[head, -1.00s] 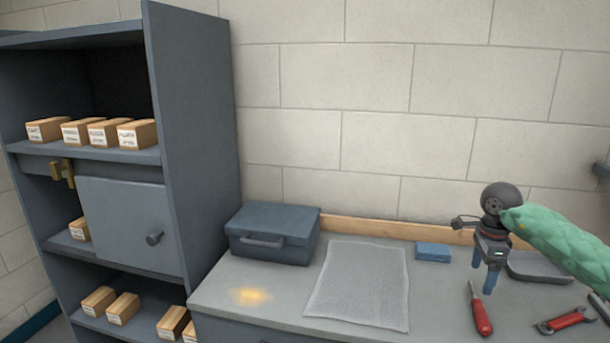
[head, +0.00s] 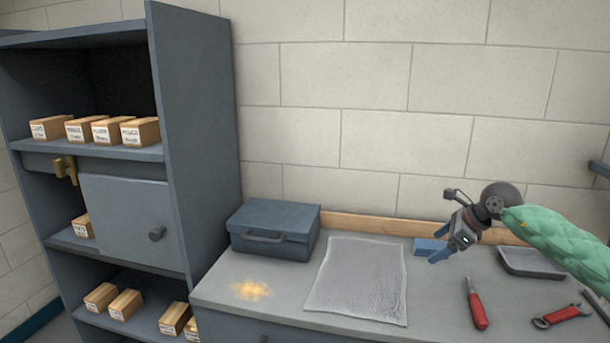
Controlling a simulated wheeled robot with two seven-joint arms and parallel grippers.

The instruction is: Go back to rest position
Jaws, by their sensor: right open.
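My right gripper (head: 440,251) is above the back right part of the grey workbench (head: 240,315), at the end of my green-sleeved right arm. Its blue fingers are apart and point down to the left, with nothing seen between them. In the picture the fingers overlap a small blue block (head: 428,245) on the bench and hide part of it. I cannot tell whether they touch it. My left gripper is not in the head view.
A closed blue-grey toolbox (head: 273,230) and a grey mat (head: 357,281) lie on the bench. A red-handled screwdriver (head: 477,308), a red wrench (head: 562,316) and a grey tray (head: 530,263) lie to the right. A shelf unit (head: 195,130) with several boxes stands left.

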